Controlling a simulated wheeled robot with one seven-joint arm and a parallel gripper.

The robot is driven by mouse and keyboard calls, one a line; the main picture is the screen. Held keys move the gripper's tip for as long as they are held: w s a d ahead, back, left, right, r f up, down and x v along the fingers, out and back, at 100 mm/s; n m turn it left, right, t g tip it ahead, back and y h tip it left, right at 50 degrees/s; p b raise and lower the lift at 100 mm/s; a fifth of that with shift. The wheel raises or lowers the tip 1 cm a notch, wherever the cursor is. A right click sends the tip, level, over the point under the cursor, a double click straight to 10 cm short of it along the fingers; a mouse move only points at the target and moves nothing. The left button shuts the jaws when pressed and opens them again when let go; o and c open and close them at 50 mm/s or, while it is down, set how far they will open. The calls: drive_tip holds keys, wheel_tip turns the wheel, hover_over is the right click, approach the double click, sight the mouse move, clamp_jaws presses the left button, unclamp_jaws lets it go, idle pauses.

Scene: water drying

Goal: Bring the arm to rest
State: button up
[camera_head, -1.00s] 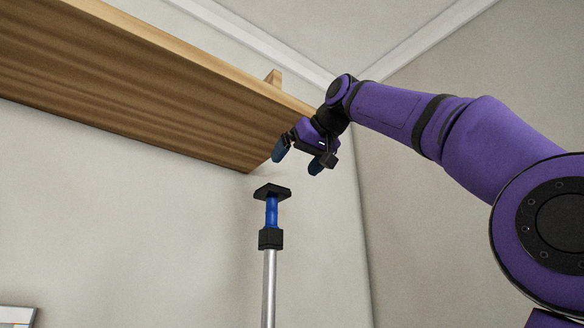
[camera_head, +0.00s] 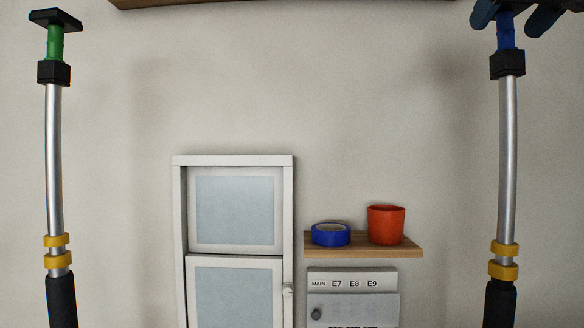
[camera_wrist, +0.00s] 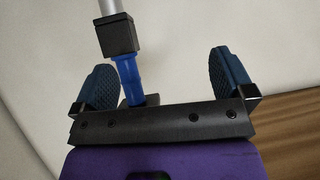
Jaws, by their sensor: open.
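My gripper (camera_head: 517,18) is at the top right corner of the head view, by the upper end of the pole with the blue section (camera_head: 506,32). Only its dark blue fingers show there. In the wrist view my gripper (camera_wrist: 165,82) is open, its two ridged fingers wide apart. The blue section (camera_wrist: 130,72) appears between them, nearer the left finger. I cannot tell whether they touch. The pole's top end is partly hidden behind the gripper's black bar in the wrist view.
A second pole with a green section (camera_head: 54,42) stands at the left. A wooden shelf edge (camera_head: 290,4) runs overhead. A white cabinet (camera_head: 237,162) and a small shelf (camera_head: 365,246) with blue tape (camera_head: 331,236) and a red cup (camera_head: 386,226) are between the poles.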

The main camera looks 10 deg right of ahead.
drive_tip(key=s+a+f+g, duration=0.2)
drive_tip(key=a+f, duration=0.2)
drive_tip(key=f, duration=1)
drive_tip(key=s+a+f+n+g+y, duration=0.1)
drive_tip(key=a+f, duration=0.4)
drive_tip(key=f, duration=0.9)
drive_tip(key=s+a+f+n+g, duration=0.1)
drive_tip(key=s+a+f+g, duration=0.2)
drive_tip(key=f, duration=1.2)
drive_tip(key=shift+s+a+y, duration=0.3)
drive_tip(key=shift+s+a, duration=0.15)
drive_tip(key=shift+a, duration=0.35)
